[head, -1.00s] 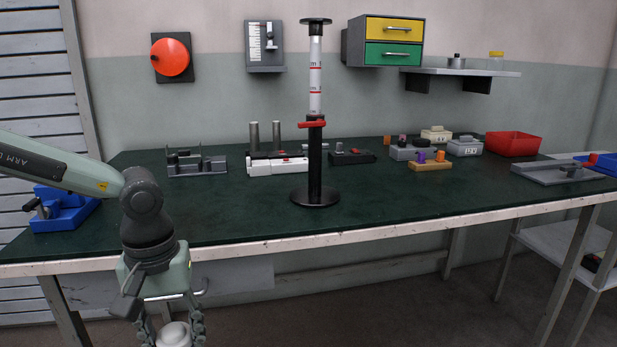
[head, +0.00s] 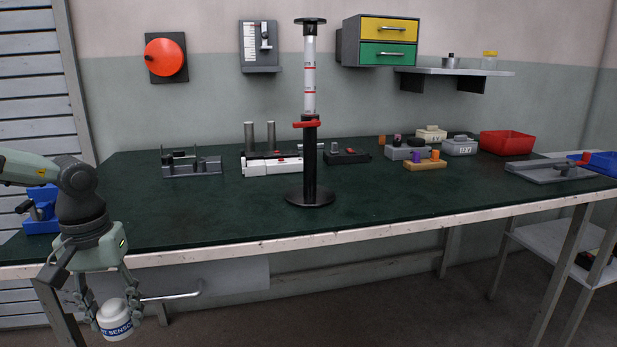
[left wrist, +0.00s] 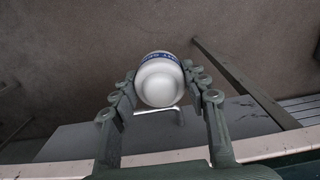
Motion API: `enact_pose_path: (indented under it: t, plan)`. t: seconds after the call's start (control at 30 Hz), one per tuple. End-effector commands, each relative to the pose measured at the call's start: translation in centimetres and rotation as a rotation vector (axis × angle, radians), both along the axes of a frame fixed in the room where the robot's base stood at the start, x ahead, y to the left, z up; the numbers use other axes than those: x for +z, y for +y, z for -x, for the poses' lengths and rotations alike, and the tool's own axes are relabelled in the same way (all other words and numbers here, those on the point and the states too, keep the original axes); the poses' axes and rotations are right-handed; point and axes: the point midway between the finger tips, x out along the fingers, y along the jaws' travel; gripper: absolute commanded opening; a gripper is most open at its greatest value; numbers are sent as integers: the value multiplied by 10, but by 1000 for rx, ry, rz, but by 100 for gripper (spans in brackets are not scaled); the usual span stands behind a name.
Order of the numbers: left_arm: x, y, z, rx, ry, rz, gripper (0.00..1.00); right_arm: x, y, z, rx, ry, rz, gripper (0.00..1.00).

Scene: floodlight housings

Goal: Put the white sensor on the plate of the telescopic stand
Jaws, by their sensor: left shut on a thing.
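The white sensor (head: 114,318) is a small white rounded body with a blue lettered band. My left gripper (head: 112,312) is shut on it and holds it in front of the bench, below the level of the top. In the left wrist view the sensor (left wrist: 160,80) sits between the two fingers (left wrist: 160,92), its rounded end toward the camera. The telescopic stand (head: 309,150) stands upright on the bench, with a black round base, a red clamp lever and a marked white tube. Its small black plate (head: 310,21) is at the top and looks bare. My right gripper is not in view.
The green-topped bench (head: 240,215) has a pale front edge and clear room around the stand. Fixtures (head: 192,165) and a white block with two posts (head: 268,162) stand behind. A red bin (head: 507,143) is at right. A wall shelf (head: 455,71) and drawers (head: 380,41) hang behind.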

Motion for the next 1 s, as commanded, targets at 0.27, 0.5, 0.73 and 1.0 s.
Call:
enact_pose_path:
  t: [0.27,0.5,0.73,1.0]
  plan:
    - [24,120,36,276,-6,10,3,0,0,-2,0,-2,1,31]
    - [1,155,71,410,-4,10,3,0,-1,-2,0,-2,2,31]
    - [-19,153,83,444,-1,6,3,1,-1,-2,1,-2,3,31]
    - [-27,152,86,455,-6,3,3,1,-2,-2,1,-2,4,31]
